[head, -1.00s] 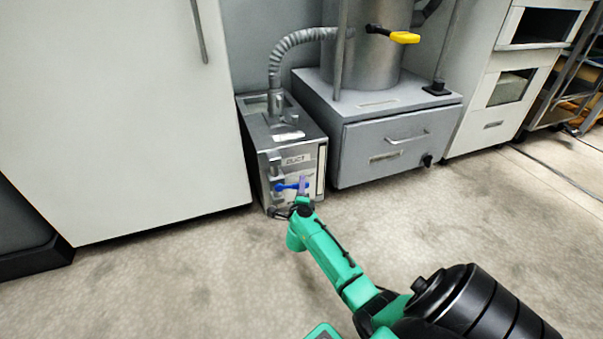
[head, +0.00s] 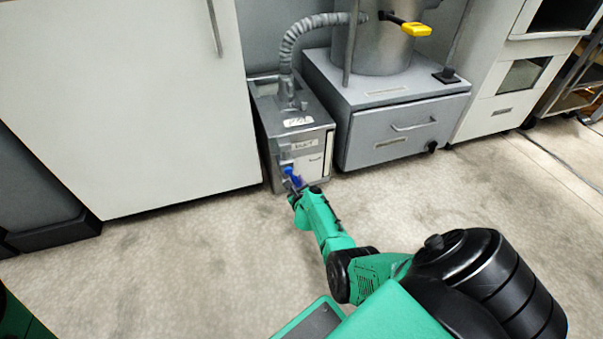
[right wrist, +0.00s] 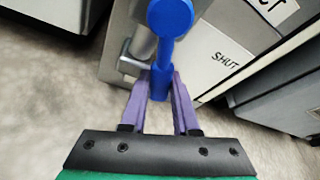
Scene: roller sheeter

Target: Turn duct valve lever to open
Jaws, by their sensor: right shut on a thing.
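The blue duct valve lever (head: 289,172) is on the front of a small grey metal box (head: 322,140) labelled DUCT. In the head view it slants downward and to the right from its round hub. In the right wrist view the hub of the lever (right wrist: 171,16) is at the top and its handle runs down between the purple fingers. My right gripper (head: 298,184) is shut on the handle's end, which also shows in the right wrist view (right wrist: 159,92). The word SHUT (right wrist: 226,61) is on the box face, right of the lever. My left gripper is out of view.
A ribbed grey hose (head: 300,32) rises from the box to a metal cylinder (head: 385,45) with a yellow-handled lever (head: 416,29). A grey drawer unit (head: 395,130) stands right of the box, a white cabinet (head: 140,110) left. The floor in front is clear.

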